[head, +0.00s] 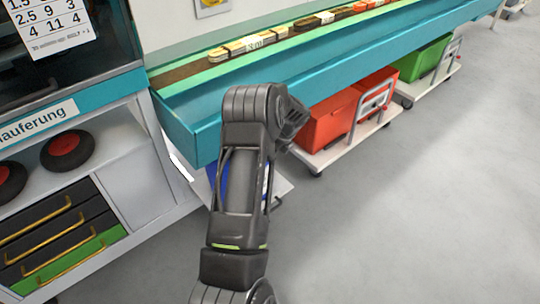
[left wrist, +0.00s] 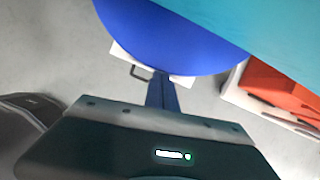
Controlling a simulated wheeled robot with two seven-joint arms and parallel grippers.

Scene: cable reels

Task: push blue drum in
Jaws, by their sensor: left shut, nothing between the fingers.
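The blue drum (left wrist: 170,38) fills the upper middle of the left wrist view as a large rounded shape. In the head view only a strip of blue (head: 224,182) shows beside my arm, below the teal bench; the rest is hidden. My left gripper (left wrist: 162,78) is shut and empty, its fingers pointing at the drum's lower edge; I cannot tell whether they touch it. In the head view my left arm covers the fingers. A white cart (head: 284,187) shows under the drum; its pale edge and dark handle also show in the left wrist view (left wrist: 122,52). My right gripper is in neither view.
The teal bench (head: 350,88) overhangs the drum. A shelf unit with drawers (head: 60,240) stands left. The grey floor (head: 420,210) at right is clear.

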